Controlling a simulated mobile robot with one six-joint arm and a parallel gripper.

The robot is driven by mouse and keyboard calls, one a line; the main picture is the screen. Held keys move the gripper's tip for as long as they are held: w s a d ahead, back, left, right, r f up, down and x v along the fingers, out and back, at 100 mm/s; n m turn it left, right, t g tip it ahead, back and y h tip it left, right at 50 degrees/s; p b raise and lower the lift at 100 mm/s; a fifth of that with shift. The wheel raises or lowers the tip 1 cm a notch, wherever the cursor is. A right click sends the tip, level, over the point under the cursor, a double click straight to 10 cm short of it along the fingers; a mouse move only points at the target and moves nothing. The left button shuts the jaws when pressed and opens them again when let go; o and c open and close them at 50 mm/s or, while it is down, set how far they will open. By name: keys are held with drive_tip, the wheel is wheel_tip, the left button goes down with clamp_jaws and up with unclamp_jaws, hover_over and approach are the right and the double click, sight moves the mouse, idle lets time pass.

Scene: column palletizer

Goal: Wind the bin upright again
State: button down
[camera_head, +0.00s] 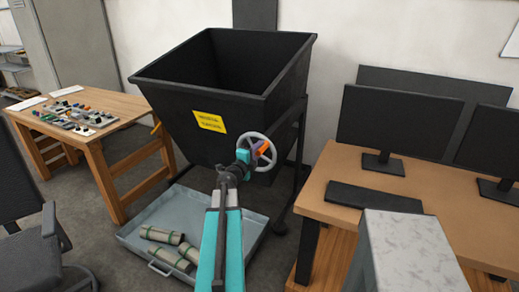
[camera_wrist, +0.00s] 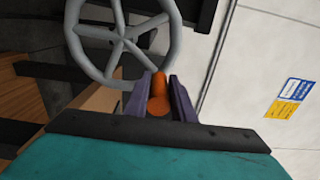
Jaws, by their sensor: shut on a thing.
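The black bin (camera_head: 205,105) hangs in a dark stand in the middle of the head view, its open top facing up and slightly tilted. A yellow label (camera_head: 209,121) is on its front. A grey handwheel (camera_head: 268,141) with spokes is on its right front side; the wheel also fills the upper left of the wrist view (camera_wrist: 118,45). My gripper (camera_head: 260,150) is at the wheel's rim. In the wrist view its purple fingers (camera_wrist: 160,98) are shut on an orange handle knob (camera_wrist: 159,92) of the wheel.
A grey tray (camera_head: 150,222) with several rolled bundles (camera_head: 165,237) lies on the floor under the bin. A wooden table (camera_head: 95,128) with small parts stands left, a desk (camera_head: 420,200) with monitors right. A dark chair (camera_head: 25,215) is at the left edge.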

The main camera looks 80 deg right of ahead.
drive_tip(key=shift+w+d+r+p, duration=0.15)
drive_tip(key=shift+w+r+p, duration=0.1)
drive_tip(key=shift+w, duration=0.35)
drive_tip(key=shift+w+d+r+p, duration=0.1)
drive_tip(key=shift+w+r+p, duration=0.15)
drive_tip(key=shift+w, duration=0.35)
drive_tip(key=shift+s+f, duration=0.1)
drive_tip(key=w, duration=0.1)
drive_tip(key=w+p, duration=0.1)
drive_tip(key=shift+w+d+r, duration=0.3)
drive_tip(key=shift+r, duration=0.05)
drive_tip(key=shift+s, duration=0.1)
